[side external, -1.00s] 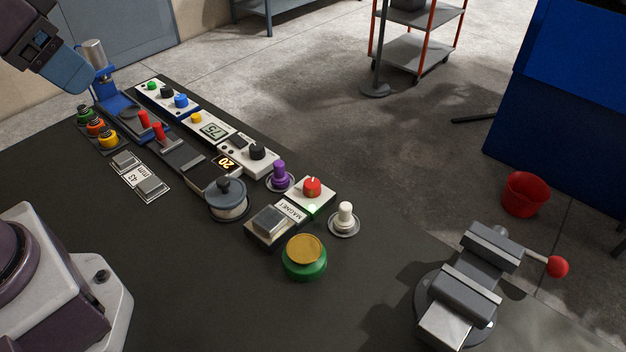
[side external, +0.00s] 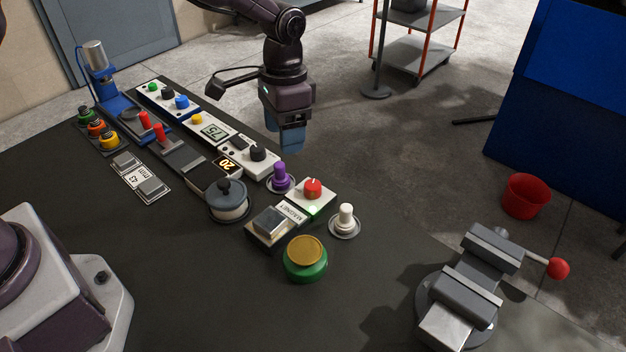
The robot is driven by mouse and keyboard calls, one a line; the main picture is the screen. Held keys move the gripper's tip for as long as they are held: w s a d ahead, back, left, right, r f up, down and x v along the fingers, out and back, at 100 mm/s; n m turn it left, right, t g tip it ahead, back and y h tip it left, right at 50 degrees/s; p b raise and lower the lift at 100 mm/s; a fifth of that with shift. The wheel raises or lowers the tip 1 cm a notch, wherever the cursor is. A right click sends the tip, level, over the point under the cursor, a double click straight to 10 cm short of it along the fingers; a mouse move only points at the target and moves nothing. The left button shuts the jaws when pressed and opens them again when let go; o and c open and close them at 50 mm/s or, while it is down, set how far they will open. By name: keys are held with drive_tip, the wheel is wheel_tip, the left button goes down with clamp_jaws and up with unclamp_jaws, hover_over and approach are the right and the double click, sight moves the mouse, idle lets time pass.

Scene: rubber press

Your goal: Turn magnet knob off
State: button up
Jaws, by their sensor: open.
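The magnet panel (side external: 299,211) is a light plate labelled MAGNET on the dark table, right of centre. Its red knob (side external: 312,188) stands upright at the panel's far end, with a green light (side external: 311,210) glowing beside it. A grey metal block (side external: 270,221) is at the panel's near end. My gripper (side external: 292,150) hangs pointing down in the air, up and to the left of the red knob in the picture, apart from it. It is open, with blue fingers and nothing visible between them.
A purple knob (side external: 280,178) and a white knob (side external: 345,217) flank the red knob closely. A green button with a gold top (side external: 305,257) sits in front. A vise (side external: 465,283) stands at right. A round grey-lidded pot (side external: 228,199) is left of the panel.

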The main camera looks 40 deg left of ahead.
sight(313, 184)
drive_tip(key=shift+w+d+f+m, duration=0.9)
drive_tip(key=shift+w+f+m, duration=0.1)
drive_tip(key=shift+w, duration=1.45)
drive_tip(key=shift+t, duration=0.3)
drive_tip(key=f, duration=1.2)
drive_tip(key=shift+s+d, duration=0.2)
drive_tip(key=shift+d, duration=0.1)
drive_tip(key=c, duration=0.9)
